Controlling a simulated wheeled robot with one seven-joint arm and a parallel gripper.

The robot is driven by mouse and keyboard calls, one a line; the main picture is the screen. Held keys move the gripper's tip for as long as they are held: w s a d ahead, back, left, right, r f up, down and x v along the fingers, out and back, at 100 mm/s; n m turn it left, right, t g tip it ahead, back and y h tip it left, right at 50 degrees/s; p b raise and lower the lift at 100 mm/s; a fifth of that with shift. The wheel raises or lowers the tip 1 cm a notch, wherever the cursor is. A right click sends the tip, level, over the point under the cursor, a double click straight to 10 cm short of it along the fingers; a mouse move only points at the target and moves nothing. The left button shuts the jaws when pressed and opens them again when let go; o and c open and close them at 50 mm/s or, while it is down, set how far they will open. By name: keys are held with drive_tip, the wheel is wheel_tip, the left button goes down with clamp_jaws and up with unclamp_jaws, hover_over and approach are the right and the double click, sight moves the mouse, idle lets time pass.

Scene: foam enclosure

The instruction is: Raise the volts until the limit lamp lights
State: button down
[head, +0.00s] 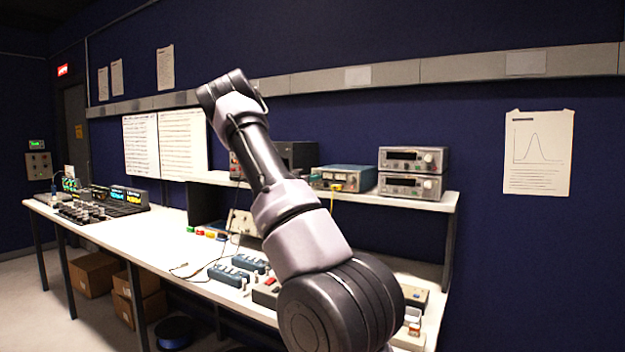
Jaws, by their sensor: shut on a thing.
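My arm rises from the bottom centre to a bent joint in the upper middle of the head view. My gripper does not show, so what it touches is hidden. A dark instrument (299,155) stands behind my arm, partly covered. Labels are too small to read, so I cannot tell which unit has the volts knob or limit lamp.
The white bench (160,228) runs along the wall. Blue boxes (229,275) and loose leads lie on it. A mixing-desk-like panel (88,210) is at the far left. Cardboard boxes (95,272) and a blue spool (174,332) are under the bench.

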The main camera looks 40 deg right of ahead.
drive_tip(key=c, duration=0.6)
unclamp_jaws()
drive_tip(key=v, duration=1.1)
